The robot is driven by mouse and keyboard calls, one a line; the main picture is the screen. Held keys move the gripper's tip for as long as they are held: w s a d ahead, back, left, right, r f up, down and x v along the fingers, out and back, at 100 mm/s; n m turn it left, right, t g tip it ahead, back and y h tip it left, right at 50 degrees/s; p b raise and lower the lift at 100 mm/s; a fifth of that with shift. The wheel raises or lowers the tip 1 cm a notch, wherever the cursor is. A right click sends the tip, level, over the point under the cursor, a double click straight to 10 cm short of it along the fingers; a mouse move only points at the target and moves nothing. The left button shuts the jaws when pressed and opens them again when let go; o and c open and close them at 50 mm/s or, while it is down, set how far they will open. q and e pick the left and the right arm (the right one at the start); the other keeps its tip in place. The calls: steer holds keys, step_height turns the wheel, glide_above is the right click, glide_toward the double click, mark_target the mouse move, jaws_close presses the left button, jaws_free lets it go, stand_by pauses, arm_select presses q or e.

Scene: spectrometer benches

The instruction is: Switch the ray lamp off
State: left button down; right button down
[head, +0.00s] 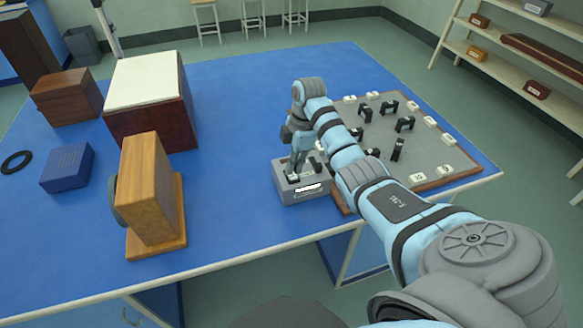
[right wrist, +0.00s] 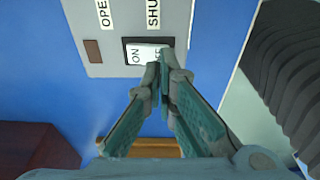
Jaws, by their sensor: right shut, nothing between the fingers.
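A grey control box (head: 308,196) with a white label on its front stands on the blue table, beside the pegged board. In the right wrist view its grey top (right wrist: 97,58) carries a rocker switch (right wrist: 141,53) in a black frame, with ON readable and the other word partly covered. My right gripper (head: 294,174) points down over this box. In the right wrist view its closed fingertips (right wrist: 160,68) are at the covered end of the rocker, empty; whether they touch is unclear. I cannot tell which object is the lamp itself. My left gripper is out of view.
A grey board (head: 436,153) with black pegs and white tags lies right of the box. A wooden upright block (head: 148,190) on a base, a large white-topped box (head: 150,80) and a blue box (head: 68,167) stand to the left. The table (head: 232,205) between is clear.

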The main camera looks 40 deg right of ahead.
mark_target(294, 176)
steer(key=shift+f+b, duration=0.6)
steer(key=shift+f, duration=0.45)
stand_by(0.6)
step_height(294, 176, up, 7)
steer(key=p, duration=0.7)
steer(key=shift+r+p, duration=0.2)
steer(key=shift+p, duration=0.15)
steer(key=shift+f, duration=0.15)
